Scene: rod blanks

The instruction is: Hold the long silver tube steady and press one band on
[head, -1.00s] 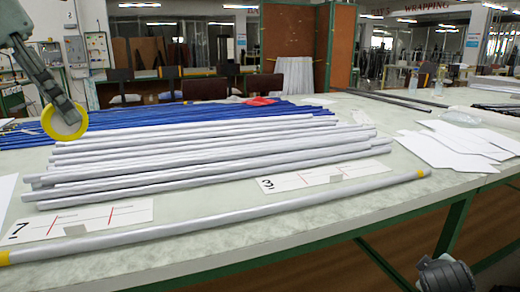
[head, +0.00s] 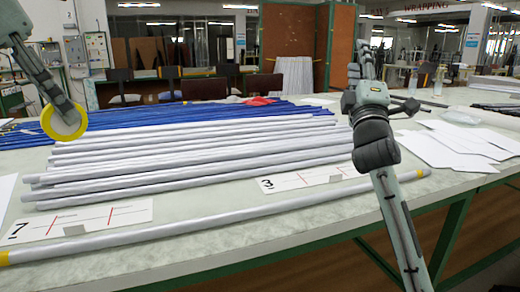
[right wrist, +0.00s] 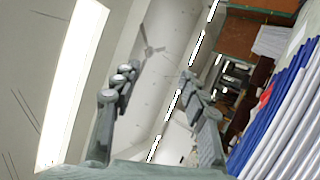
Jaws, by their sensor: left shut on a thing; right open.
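A long silver tube (head: 215,228) lies along the front of the table, with a yellow band at its left end (head: 4,258) and another at its right end (head: 425,173). My left gripper (head: 62,106) is shut on a yellow tape roll (head: 50,127), held up at the left, above the far left of the table. My right gripper (head: 364,62) is raised over the right part of the table, well above the tube, open and empty. Its spread fingers (right wrist: 157,80) show in the right wrist view, pointing away from the tube. My right forearm crosses in front of the table edge.
Several silver tubes (head: 200,152) lie stacked mid-table, with blue rods (head: 140,115) behind them. Marked cards 7 (head: 85,220) and 3 (head: 310,178) lie near the long tube. White sheets (head: 450,143) and clear bottles (head: 438,80) are at the right.

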